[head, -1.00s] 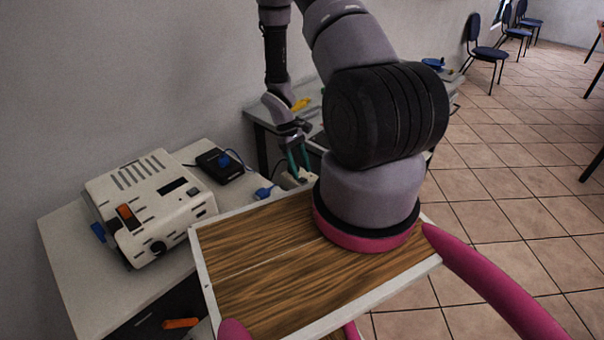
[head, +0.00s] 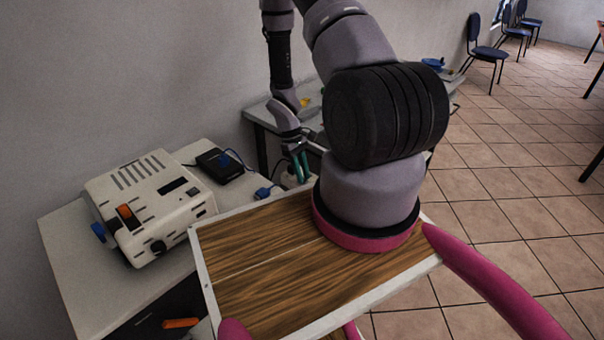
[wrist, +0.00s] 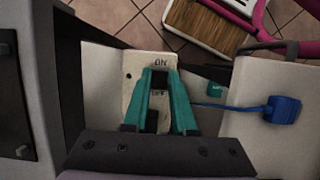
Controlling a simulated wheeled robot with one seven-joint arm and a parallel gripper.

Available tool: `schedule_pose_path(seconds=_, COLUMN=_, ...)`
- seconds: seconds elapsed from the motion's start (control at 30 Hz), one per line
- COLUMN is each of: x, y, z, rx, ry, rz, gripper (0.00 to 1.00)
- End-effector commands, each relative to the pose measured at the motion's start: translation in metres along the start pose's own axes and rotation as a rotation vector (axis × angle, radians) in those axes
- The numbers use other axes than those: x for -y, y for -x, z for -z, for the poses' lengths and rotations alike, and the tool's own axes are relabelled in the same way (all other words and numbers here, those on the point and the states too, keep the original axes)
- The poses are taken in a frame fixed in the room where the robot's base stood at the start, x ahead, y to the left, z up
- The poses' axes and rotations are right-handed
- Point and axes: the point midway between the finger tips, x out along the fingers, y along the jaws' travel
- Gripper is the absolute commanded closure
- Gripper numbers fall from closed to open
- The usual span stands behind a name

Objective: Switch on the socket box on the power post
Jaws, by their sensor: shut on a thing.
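The socket box (wrist: 132,98) has a pale face marked ON and OFF in the wrist view. Its lower part is covered by my gripper. In the head view only a small pale part of the box (head: 288,181) shows beyond the wooden tray. My gripper (wrist: 161,74) has teal fingers that lie over the box face, with their tips close together just below the ON mark. They are shut on a dark switch piece (wrist: 159,79) between the tips, mostly hidden. The gripper also shows in the head view (head: 302,168), pointing down at the box.
A blue plug (wrist: 283,109) with a blue cable lies right of the box in the wrist view. In the head view, a white device (head: 150,205) and a black adapter (head: 219,165) stand on the left table. A wooden-topped tray (head: 270,255) is in front.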

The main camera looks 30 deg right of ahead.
Motion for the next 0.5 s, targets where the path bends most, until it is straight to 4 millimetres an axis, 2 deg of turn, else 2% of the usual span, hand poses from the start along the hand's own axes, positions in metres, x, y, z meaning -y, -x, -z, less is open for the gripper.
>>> schedule_pose_path(seconds=0.3, x=-0.0001, y=-0.0033, z=-0.0080, rx=-0.208, ry=-0.001, rz=0.001, gripper=1.00)
schedule_pose_path(seconds=0.5, x=0.0000, y=-0.0036, z=-0.0089, rx=-0.264, ry=-0.002, rz=0.001, gripper=1.00)
